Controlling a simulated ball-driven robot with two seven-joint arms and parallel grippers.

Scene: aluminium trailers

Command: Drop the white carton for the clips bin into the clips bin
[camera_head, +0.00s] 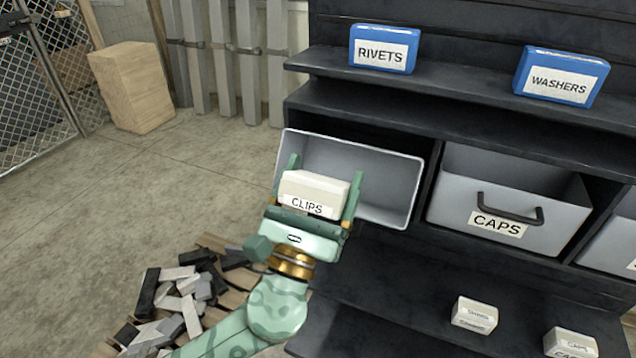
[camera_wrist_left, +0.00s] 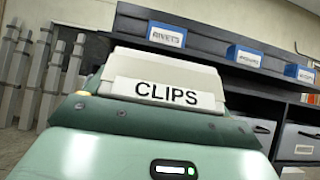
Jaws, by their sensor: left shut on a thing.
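A white carton (camera_head: 316,188) labelled CLIPS is between the fingers of my left gripper (camera_head: 318,192), which is shut on it. The carton also fills the middle of the left wrist view (camera_wrist_left: 165,75), with its label facing the camera. In the head view an open grey bin (camera_head: 392,196) on the shelf lies behind the carton and gripper. Its front is hidden by the gripper, so I cannot read a label on it. The carton overlaps the bin's opening in the picture; I cannot tell whether it is over the bin or in front of it. My right gripper is not in view.
Right of the open bin is a grey CAPS bin (camera_head: 508,212) with a dark handle. Blue RIVETS (camera_head: 382,49) and WASHERS (camera_head: 560,77) boxes stand on the shelf above. Small white cartons (camera_head: 474,314) lie on the shelf below. Metal offcuts (camera_head: 180,300) lie at lower left.

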